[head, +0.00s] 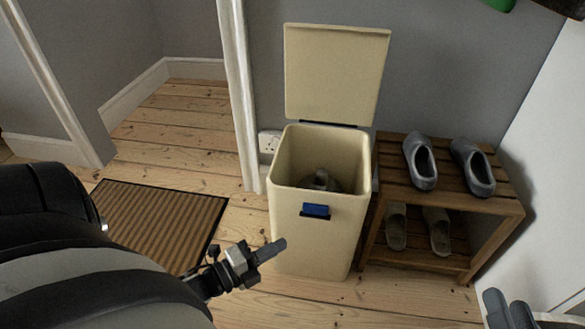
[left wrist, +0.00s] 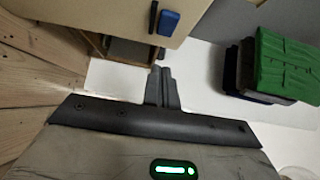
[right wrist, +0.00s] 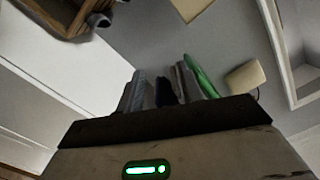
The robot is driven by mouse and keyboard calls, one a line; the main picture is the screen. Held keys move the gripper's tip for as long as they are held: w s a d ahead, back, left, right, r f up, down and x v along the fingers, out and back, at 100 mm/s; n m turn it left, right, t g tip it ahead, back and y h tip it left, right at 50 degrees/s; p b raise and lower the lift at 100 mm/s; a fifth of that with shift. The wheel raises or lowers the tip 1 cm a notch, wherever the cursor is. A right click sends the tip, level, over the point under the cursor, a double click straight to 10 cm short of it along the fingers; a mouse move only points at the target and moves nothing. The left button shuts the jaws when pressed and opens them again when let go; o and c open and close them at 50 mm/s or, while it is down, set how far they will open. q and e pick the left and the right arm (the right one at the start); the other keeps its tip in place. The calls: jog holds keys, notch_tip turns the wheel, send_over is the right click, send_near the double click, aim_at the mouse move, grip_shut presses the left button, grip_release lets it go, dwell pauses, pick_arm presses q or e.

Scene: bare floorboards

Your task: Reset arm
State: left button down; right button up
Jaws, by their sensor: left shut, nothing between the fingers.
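My left gripper (head: 268,250) is in front of the lower left of a cream bin (head: 310,240) in the head view. Its fingers are together and empty in the left wrist view (left wrist: 162,88). My right gripper (head: 510,312) is at the lower right edge of the head view. Its two fingers stand apart in the right wrist view (right wrist: 160,90), with a dark shape visible in the gap; I see nothing clearly held. The bin's lid (head: 336,75) stands up, open, and a blue latch (head: 316,211) is on its front. A greyish thing (head: 322,181) lies inside, partly hidden.
A wooden shoe rack (head: 512,208) with grey shoes (head: 421,163) stands right of the bin. A brown doormat (head: 150,220) lies on the floorboards at left. A door frame (head: 238,90) stands left of the bin.

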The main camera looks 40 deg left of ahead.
pick_arm(q)
jog(key=shift+v, duration=0.9)
